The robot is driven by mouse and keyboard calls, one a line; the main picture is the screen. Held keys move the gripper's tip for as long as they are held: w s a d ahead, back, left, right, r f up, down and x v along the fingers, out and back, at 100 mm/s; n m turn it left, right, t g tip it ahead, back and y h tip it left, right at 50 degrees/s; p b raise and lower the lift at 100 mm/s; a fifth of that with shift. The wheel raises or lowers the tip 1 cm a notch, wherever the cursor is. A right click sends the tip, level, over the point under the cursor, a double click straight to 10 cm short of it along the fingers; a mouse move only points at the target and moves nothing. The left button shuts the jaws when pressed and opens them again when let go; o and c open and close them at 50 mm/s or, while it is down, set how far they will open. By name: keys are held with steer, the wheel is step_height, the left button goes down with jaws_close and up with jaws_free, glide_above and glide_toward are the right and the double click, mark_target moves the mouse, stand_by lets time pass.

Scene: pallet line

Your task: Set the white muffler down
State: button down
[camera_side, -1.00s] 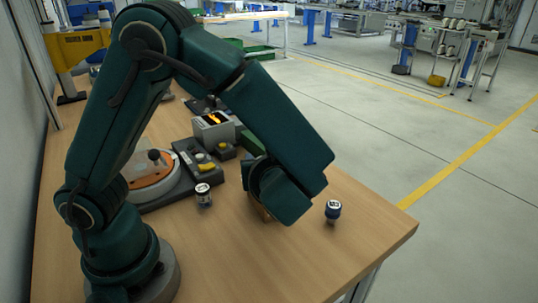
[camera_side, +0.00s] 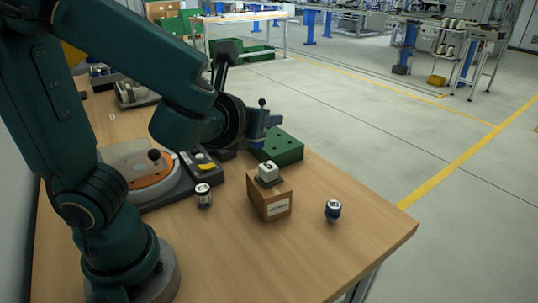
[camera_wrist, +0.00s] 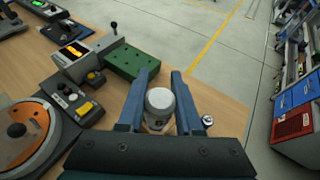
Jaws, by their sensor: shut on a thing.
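The white muffler (camera_wrist: 160,101) shows as a pale, rounded cylinder between the fingers of my gripper (camera_wrist: 161,76) in the wrist view. The gripper is shut on it. In the side view my gripper (camera_side: 270,120) is raised behind and above a cardboard box (camera_side: 270,203), apart from it, and the muffler cannot be made out there. On top of the box sits a small grey part (camera_side: 268,174) with a pale, dark-marked top. In the wrist view the muffler and fingers hide most of the box.
A green block with holes (camera_side: 282,148) stands behind the box. A round orange-rimmed device (camera_side: 135,180) is at left. The front of the wooden table (camera_side: 260,265) is clear.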

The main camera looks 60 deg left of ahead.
steer(key=shift+w+d+r+m+t+h, duration=0.75)
steer(key=shift+r+m+h, duration=0.7)
steer(key=shift+r, duration=1.35)
steer(key=w+a+f+n+g+y, duration=0.1)
steer(key=a+f+n+g+y, duration=0.15)
steer(key=a, duration=0.55)
steer(key=a+f+n+g+y, duration=0.1)
steer(key=a+n+y, duration=0.25)
steer(key=a, duration=0.35)
steer(key=s+a+f+n+g+y, duration=0.1)
steer(key=s+a+f+n+g, duration=0.1)
steer(key=s+a+f, duration=0.3)
steer(key=s+a+f+n+g+y, duration=0.1)
steer(key=s+a+f+n+g, duration=0.15)
steer(key=a, duration=0.45)
steer(key=shift+w+d+f, duration=0.75)
steer(key=shift+w+f, duration=1)
steer(key=shift+f, duration=0.1)
steer(key=shift+w+d+f, duration=0.75)
steer(key=shift+w+f, duration=1.05)
steer(key=shift+f, duration=0.05)
steer(key=shift+w+d+f, duration=0.75)
steer(key=shift+w+f, duration=1)
steer(key=shift+f, duration=0.1)
steer(key=shift+f, duration=0.2)
steer(key=shift+f, duration=0.35)
